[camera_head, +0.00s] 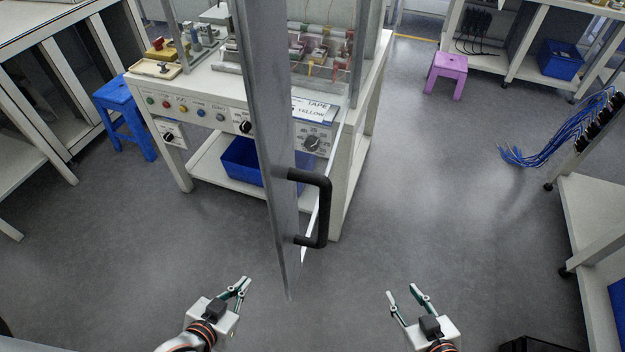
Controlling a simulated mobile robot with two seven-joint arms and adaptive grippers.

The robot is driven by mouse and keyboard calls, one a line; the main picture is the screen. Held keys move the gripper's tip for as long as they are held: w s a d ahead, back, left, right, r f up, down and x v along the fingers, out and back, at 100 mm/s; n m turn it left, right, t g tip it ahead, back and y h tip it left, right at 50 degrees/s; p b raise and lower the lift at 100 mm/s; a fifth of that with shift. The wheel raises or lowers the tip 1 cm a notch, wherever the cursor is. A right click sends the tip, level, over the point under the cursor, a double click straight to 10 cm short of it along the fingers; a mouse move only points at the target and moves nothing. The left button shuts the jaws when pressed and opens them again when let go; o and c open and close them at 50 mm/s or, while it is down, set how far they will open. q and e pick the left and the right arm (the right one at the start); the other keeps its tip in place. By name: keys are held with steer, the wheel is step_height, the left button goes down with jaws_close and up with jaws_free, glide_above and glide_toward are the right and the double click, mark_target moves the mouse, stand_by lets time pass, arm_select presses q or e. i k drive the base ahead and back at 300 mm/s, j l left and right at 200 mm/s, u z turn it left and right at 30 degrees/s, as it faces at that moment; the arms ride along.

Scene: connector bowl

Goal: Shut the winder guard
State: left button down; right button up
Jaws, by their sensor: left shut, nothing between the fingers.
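The winder guard (267,130) is a tall, clear grey panel. It stands swung out from the front of the winder bench (225,101) towards me, seen nearly edge-on. Its black bar handle (324,210) is on the right side of the panel, low down. My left gripper (245,284) is shut and empty, below and to the left of the guard's lower end. My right gripper (402,291) is open and empty, below and to the right of the handle. Neither gripper touches the guard or the handle. The guard covers part of the bench's control panel.
A blue stool (122,110) stands left of the bench and a purple stool (446,73) stands at the back right. A rack with blue cables (560,140) and a white table (595,215) line the right side.

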mark_target(260, 27)
steer(key=k+l+u, duration=0.15)
steer(key=k+l, duration=0.65)
steer(key=l, duration=0.15)
